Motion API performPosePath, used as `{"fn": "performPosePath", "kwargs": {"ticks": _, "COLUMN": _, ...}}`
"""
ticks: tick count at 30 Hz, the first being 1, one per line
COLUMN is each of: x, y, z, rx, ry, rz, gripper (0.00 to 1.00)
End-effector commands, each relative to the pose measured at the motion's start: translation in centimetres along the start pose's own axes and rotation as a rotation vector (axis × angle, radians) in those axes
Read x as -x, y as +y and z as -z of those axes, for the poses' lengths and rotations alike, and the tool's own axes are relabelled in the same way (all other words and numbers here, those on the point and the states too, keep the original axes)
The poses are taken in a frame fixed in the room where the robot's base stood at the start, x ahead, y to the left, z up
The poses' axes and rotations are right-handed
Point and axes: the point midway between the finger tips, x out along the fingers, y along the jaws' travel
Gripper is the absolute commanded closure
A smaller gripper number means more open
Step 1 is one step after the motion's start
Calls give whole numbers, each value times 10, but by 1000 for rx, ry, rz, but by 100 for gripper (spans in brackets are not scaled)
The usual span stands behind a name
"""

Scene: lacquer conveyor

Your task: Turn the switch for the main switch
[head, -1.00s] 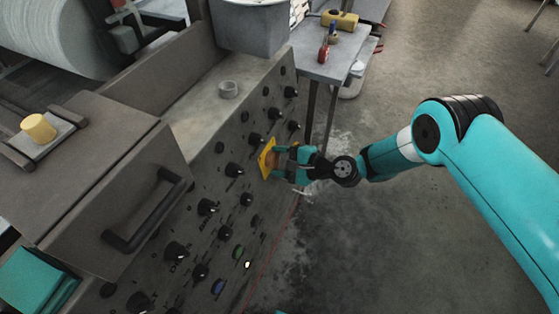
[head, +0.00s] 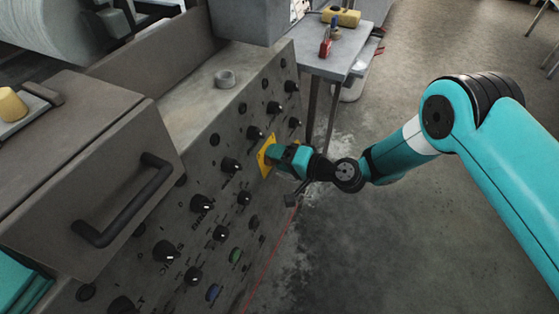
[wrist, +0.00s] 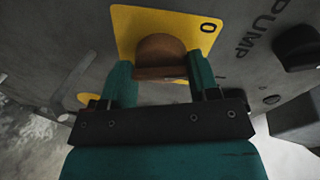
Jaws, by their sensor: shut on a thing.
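The main switch is a brown-orange rounded knob (wrist: 160,50) on a yellow plate (wrist: 130,24) in the wrist view. A "0" is printed at the plate's upper right. In the head view the yellow plate (head: 264,160) sits on the sloping front of the grey control panel; my gripper hides the knob there. My gripper (head: 274,156) reaches the plate from the right. In the wrist view its two teal fingers stand on either side of the knob, shut on it. The knob's flat front edge lies roughly level across the picture. The plate's lower part is partly hidden by the fingers.
Several black knobs surround the plate on the panel; one (wrist: 298,46) sits close right, beside "PUMP" lettering. A black handle (head: 130,205) juts out at left. A grey side table (head: 335,62) with tools stands behind. The floor at right is clear.

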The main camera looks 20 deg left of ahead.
Motion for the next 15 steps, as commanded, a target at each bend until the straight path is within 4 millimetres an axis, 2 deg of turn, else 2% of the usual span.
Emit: {"fn": "performPosePath", "kwargs": {"ticks": 15, "x": 0, "y": -2, "z": 1, "rx": 396, "ry": 44, "rz": 29, "gripper": 68}}
